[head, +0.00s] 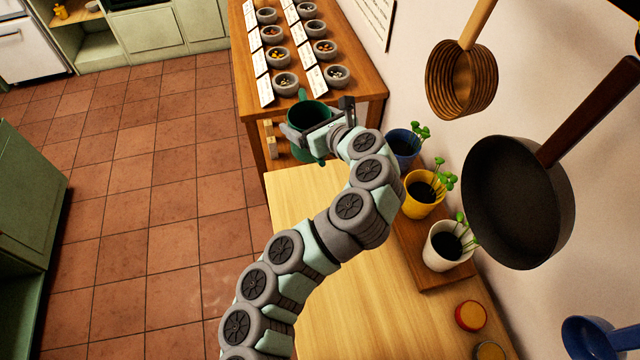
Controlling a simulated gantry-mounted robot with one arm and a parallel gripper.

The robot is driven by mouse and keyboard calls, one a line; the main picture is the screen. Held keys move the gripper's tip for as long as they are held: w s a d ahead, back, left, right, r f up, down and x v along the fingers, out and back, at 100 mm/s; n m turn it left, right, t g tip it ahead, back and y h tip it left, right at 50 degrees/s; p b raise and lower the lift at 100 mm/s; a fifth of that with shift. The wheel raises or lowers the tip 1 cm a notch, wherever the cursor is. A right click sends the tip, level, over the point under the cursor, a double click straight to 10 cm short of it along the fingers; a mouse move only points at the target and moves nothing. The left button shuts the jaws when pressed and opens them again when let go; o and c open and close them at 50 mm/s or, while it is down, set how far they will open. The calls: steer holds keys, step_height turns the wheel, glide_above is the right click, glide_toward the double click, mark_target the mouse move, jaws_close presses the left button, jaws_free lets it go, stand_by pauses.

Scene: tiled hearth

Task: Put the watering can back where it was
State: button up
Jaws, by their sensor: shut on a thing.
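The dark green watering can (303,116) is near the top middle of the head view, by the front end of the far wooden table. It looks roughly upright, with its open top showing. My gripper (330,121) is at its right side and is shut on it. The fingers and wrist hide part of the can. Whether its base touches anything cannot be told.
Several grey bowls with cards (285,83) stand on the far table. Blue (403,146), yellow (421,199) and white (447,245) plant pots line the right wall. A pan (518,200) hangs there. The near wooden tabletop (345,310) has bare room.

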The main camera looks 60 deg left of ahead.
steer(key=shift+s+a+f, duration=0.1)
steer(key=shift+s+a, duration=0.1)
step_height(320, 180, down, 19)
steer(key=b, duration=0.2)
steer(key=shift+s+f+b, duration=0.1)
steer(key=shift+b, duration=0.25)
steer(key=shift+f+g, duration=0.15)
steer(key=shift+g, duration=0.15)
steer(key=o, duration=1.8)
steer(key=shift+d, duration=0.1)
steer(key=v, duration=1.2)
steer(key=shift+p, duration=0.45)
